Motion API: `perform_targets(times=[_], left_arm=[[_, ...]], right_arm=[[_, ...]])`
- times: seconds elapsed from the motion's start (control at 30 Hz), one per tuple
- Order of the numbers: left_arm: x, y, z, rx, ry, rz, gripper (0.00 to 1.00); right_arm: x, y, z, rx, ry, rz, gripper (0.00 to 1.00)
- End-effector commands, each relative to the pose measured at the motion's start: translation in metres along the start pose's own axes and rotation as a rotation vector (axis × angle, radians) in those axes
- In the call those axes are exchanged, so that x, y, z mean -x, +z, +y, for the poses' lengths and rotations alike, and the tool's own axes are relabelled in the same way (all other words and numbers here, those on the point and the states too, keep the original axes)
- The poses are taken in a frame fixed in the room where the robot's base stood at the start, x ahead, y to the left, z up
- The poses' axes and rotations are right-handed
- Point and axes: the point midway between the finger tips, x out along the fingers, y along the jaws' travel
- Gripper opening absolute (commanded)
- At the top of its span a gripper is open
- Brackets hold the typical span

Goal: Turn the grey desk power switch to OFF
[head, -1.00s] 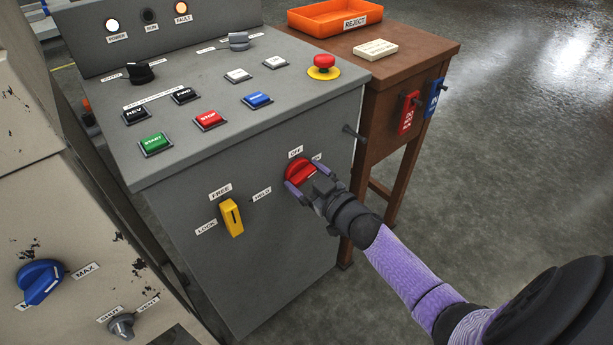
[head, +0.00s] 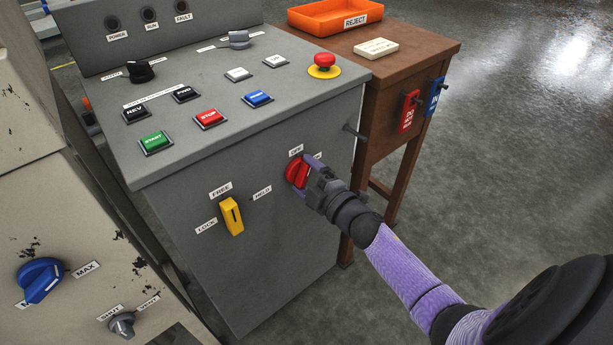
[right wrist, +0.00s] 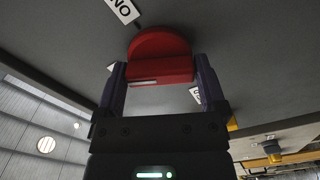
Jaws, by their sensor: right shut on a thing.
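The power switch is a red rotary knob (head: 297,173) on the front face of the grey desk (head: 250,250). An OFF label (head: 296,151) sits just above it, and a second label to its right is partly hidden. My right gripper (head: 305,177) is shut on the knob, with its fingers on either side of the grip. In the right wrist view the knob (right wrist: 160,50) sits between the two fingertips, its pale pointer mark visible; an ON label (right wrist: 122,10) shows beyond it. The POWER, RUN and FAULT lamps (head: 149,15) are dark. My left gripper is not in view.
A yellow lever (head: 231,217) is left of the knob. The brown table (head: 395,70) stands to the right, with red (head: 409,111) and blue tags hanging. Open floor lies right.

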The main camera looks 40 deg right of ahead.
Motion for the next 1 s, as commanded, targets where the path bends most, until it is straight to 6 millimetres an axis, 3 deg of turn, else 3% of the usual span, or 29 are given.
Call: perform_targets(times=[0.5, 1.0], left_arm=[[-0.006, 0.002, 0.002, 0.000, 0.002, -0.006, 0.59], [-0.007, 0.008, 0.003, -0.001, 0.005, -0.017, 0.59]], right_arm=[[0.001, 0.001, -0.002, 0.347, -0.004, -0.001, 0.32], [0.001, 0.001, -0.002, 0.432, -0.004, -0.001, 0.32]])
